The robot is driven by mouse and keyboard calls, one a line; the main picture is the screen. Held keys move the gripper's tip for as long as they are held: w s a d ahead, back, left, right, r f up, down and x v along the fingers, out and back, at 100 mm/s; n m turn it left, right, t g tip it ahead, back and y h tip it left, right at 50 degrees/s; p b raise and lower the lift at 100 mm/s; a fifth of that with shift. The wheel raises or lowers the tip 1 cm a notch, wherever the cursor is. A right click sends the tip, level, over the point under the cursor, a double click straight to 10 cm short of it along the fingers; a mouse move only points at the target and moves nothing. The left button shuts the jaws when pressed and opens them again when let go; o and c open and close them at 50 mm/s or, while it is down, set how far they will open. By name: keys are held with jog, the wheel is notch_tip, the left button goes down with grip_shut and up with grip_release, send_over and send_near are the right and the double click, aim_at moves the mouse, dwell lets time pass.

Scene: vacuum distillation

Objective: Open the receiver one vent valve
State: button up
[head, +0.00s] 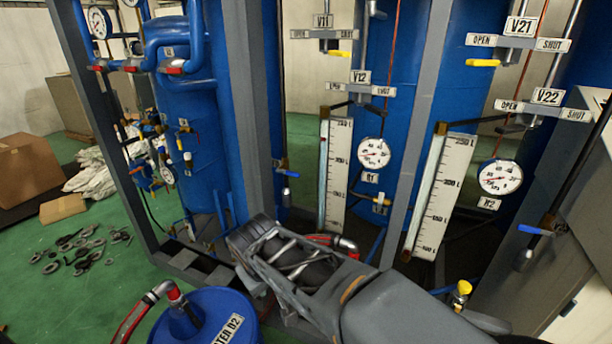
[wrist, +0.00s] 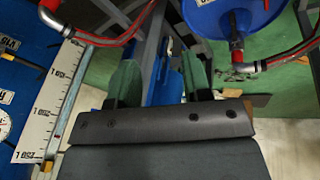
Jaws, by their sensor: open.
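Receiver one, a blue tank (head: 360,60) with an R1 label, stands behind the frame in the head view. Valve V11 (head: 322,20) is at its top, with an open/shut plate and a yellow handle (head: 338,53) pointing right. Valve V12 (head: 361,77) is lower, above the R1 gauge (head: 374,153); its dark handle is hard to make out. No label says which one is the vent. My gripper (wrist: 160,80) is open in the wrist view, its green-padded fingers apart, with no held object seen between them. It is low, away from both valves.
Grey uprights (head: 412,130) flank receiver one. V21 (head: 520,27) and V22 (head: 547,96) are to the right. A blue drum (head: 205,315) with red hoses stands low in front. Loose parts (head: 80,245) and boxes (head: 28,170) lie on the green floor at left.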

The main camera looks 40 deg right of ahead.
jog(key=w+d+n+h+b, duration=0.2)
jog(key=w+d+h+b, duration=0.5)
jog(key=w+d, duration=0.55)
jog(key=n+t+h+b, duration=0.2)
jog(key=n+t+h, duration=0.1)
jog(key=t+h, duration=0.25)
send_near(292, 175)
jog(key=shift+h, duration=0.45)
jog(key=p+x, duration=0.1)
jog(key=x, duration=0.7)
jog(key=shift+w+d+f+p, duration=0.25)
jog(key=shift+d+p, duration=0.05)
jog(key=shift+p, duration=0.05)
jog(key=shift+x, duration=0.85)
grip_shut()
